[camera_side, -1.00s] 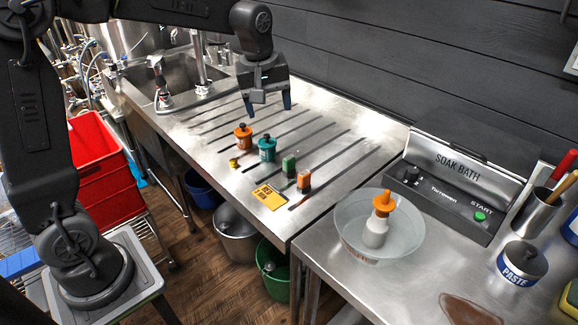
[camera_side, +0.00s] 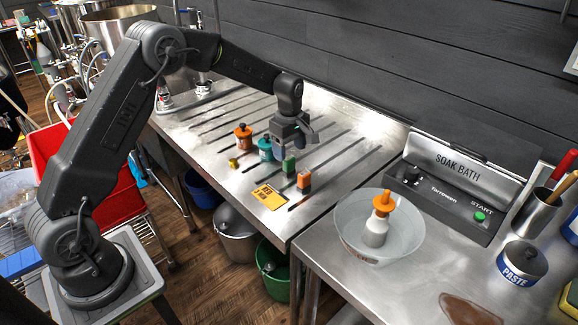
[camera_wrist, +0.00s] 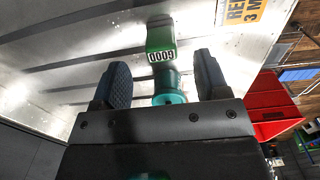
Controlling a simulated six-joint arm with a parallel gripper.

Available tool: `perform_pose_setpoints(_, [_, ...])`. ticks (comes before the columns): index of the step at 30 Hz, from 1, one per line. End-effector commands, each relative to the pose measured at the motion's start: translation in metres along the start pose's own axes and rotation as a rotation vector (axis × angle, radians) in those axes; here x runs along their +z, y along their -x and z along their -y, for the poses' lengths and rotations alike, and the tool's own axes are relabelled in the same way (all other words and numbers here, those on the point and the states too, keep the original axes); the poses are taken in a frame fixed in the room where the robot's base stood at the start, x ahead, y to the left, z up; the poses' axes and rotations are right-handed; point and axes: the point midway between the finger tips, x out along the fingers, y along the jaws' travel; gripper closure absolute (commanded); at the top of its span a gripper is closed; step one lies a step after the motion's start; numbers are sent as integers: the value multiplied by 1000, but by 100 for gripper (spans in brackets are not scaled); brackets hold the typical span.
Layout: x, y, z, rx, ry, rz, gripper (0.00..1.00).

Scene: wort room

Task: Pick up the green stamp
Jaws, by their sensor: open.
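In the wrist view the green block (camera_wrist: 160,36) shows a white label reading 0009, ahead of the fingertips. A teal round piece (camera_wrist: 168,92) shows between the fingers there; I cannot tell if it is the jar. My gripper (camera_side: 296,143) is open above and just behind the stamp in the side view, apart from it. In the wrist view my gripper (camera_wrist: 162,62) has its two dark fingers spread, holding nothing.
A bowl (camera_side: 352,246) with an orange-topped bottle (camera_side: 379,219) and the soak bath (camera_side: 455,185) stand to the right.

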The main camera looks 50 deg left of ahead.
Motion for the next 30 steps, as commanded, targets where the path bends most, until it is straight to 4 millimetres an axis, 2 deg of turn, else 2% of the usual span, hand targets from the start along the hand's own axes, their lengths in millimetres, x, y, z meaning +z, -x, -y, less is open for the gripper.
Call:
perform_pose_setpoints(5, [0, -11, 0, -1, -1, 0, 32])
perform_pose_setpoints(15, [-1, -56, 2, -2, -1, 1, 32])
perform_pose_setpoints(24, [-1, -60, 2, 1, -1, 0, 32])
perform_pose_setpoints(30, [-1, -60, 2, 1, -1, 0, 50])
